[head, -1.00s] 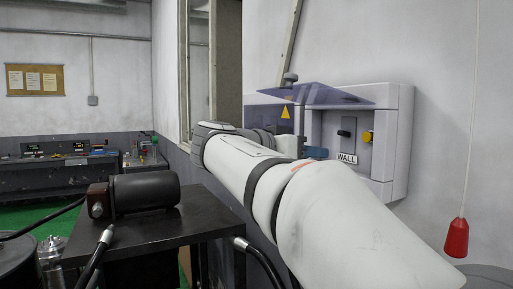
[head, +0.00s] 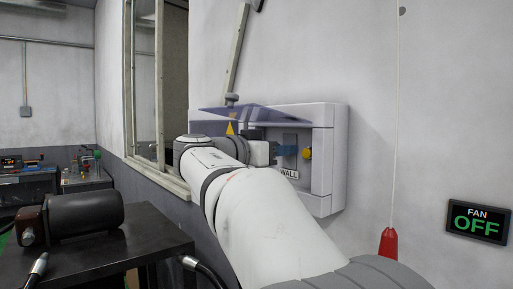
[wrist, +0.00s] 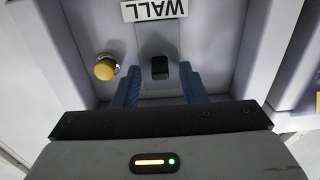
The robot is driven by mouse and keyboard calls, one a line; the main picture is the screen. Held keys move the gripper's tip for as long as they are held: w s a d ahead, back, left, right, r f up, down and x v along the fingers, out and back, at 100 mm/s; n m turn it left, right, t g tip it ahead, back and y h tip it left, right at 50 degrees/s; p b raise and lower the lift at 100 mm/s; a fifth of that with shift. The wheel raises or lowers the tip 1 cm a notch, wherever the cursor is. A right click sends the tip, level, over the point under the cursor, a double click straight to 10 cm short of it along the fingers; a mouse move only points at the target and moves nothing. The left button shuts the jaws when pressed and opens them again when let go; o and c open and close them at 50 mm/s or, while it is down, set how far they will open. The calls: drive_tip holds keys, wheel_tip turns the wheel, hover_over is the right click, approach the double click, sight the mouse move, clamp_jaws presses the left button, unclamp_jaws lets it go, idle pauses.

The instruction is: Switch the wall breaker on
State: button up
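The wall breaker is a grey box (head: 328,160) on the wall, with its tinted see-through cover (head: 255,117) raised. Its black switch lever (wrist: 160,67) shows in the wrist view on a grey plate beside the upside-down WALL label (wrist: 155,10). My gripper (head: 287,152) is in front of the switch plate and hides the lever in the head view. In the wrist view my gripper (wrist: 160,72) has its blue fingers apart, one on each side of the lever, with gaps showing. A yellow button (wrist: 105,68) sits beside the plate.
A red pull handle (head: 388,242) hangs on a cord right of the box. A sign reading FAN OFF (head: 478,221) is further right. A black table with a motor (head: 85,216) stands at left. A window frame (head: 150,95) is left of the box.

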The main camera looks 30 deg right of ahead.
clamp_jaws()
drive_tip(key=shift+r+y+p, duration=0.3)
drive_tip(key=shift+y+p, duration=0.15)
drive_tip(key=shift+y, duration=0.35)
unclamp_jaws()
idle(0.3)
drive_tip(key=a+r+b, duration=0.1)
drive_tip(key=a, duration=0.6)
drive_tip(key=shift+s+a+b, duration=0.3)
drive_tip(key=shift+b, duration=0.1)
